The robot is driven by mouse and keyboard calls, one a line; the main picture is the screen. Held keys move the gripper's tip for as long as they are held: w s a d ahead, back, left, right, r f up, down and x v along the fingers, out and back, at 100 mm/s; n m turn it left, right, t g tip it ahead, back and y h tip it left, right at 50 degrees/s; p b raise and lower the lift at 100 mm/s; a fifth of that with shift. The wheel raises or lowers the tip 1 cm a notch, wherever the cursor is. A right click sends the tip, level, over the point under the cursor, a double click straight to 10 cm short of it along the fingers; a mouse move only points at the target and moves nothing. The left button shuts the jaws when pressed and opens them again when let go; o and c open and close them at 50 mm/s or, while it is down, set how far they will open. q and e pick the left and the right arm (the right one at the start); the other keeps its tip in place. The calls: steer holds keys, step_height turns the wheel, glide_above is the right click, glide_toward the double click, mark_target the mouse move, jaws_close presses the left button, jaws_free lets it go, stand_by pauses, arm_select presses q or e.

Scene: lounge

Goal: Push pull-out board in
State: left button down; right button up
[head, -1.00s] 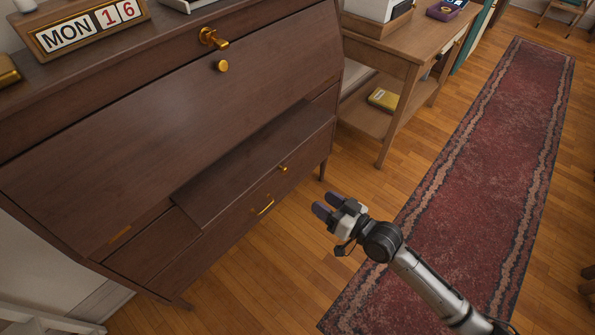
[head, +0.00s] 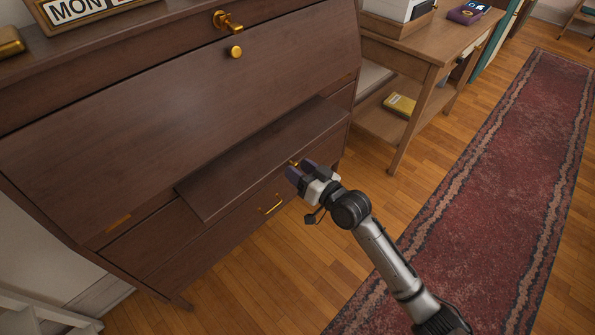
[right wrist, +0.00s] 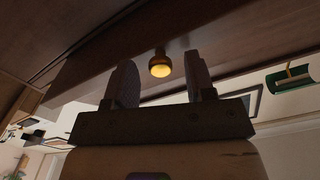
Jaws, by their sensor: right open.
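The pull-out board (head: 262,155) is a dark brown wooden slab that sticks out from the front of the desk (head: 180,105), below its large slanted panel. A small brass knob shows close up in the right wrist view (right wrist: 160,66), on the board's front edge. My right gripper (head: 300,168) is open at the right part of the board's front. In the right wrist view its two fingers (right wrist: 161,68) stand on either side of the knob, with gaps showing. In the head view the fingers partly hide the knob. My left gripper is not in view.
A brass drawer handle (head: 271,206) lies below the board. A brass key (head: 228,20) and knob (head: 236,52) are higher on the desk. A wooden side table (head: 415,62) stands to the right. Open floor and a red rug (head: 480,200) lie in front.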

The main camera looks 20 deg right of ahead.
steer(key=shift+w+a, duration=0.25)
steer(key=shift+w, duration=0.2)
jaws_close()
stand_by(0.3)
